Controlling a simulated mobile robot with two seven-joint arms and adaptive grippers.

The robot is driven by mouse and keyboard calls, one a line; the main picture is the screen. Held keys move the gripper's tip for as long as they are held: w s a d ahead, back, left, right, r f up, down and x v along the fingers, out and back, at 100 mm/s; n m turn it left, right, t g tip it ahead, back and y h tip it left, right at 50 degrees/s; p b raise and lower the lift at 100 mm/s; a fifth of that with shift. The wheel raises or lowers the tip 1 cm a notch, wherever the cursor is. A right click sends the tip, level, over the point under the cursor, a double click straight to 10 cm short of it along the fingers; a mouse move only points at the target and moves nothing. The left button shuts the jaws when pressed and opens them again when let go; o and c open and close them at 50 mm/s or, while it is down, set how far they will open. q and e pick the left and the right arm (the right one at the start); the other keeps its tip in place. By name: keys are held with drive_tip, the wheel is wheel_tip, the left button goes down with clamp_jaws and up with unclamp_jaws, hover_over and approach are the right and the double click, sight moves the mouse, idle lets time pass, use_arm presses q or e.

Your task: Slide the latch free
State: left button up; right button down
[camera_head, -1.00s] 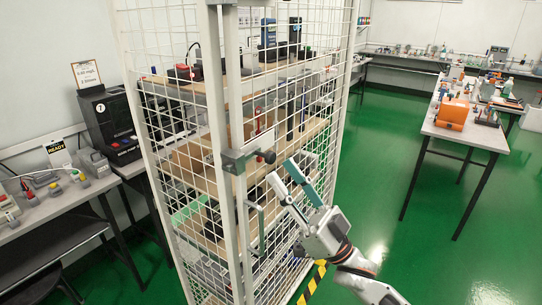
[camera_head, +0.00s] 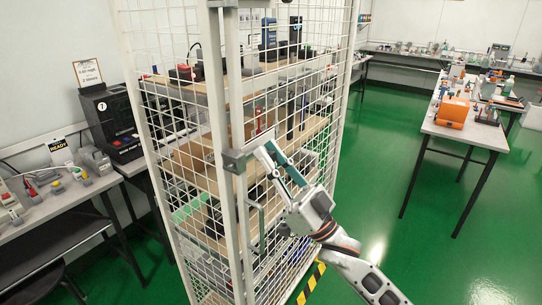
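The grey latch (camera_head: 234,161) is a block with a short bar on the white front post of a tall wire-mesh cage (camera_head: 222,100). In the earlier view its bar ends in a black knob at the right; now my fingers hide that knob. My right gripper (camera_head: 266,150) reaches up from the lower right, with one pale and one teal finger. Its fingertips are at the latch's right end, where the knob was visible. I cannot tell whether they grip it or only stand around it. My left gripper is not in view.
Inside the cage, shelves hold boxes and devices. A U-shaped grey handle (camera_head: 257,222) is on the cage below the latch. A bench with testers (camera_head: 40,205) stands at the left, and a table with orange devices (camera_head: 466,130) at the right.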

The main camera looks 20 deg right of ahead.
drive_tip(key=shift+w+d+r, duration=0.1)
drive_tip(key=shift+w+d, duration=0.7)
drive_tip(key=shift+d, duration=0.3)
drive_tip(key=shift+w+d, duration=0.8)
drive_tip(key=shift+d, duration=0.25)
drive_tip(key=c, duration=1.9)
unclamp_jaws()
drive_tip(key=shift+w, duration=0.1)
drive_tip(key=v, duration=1.2)
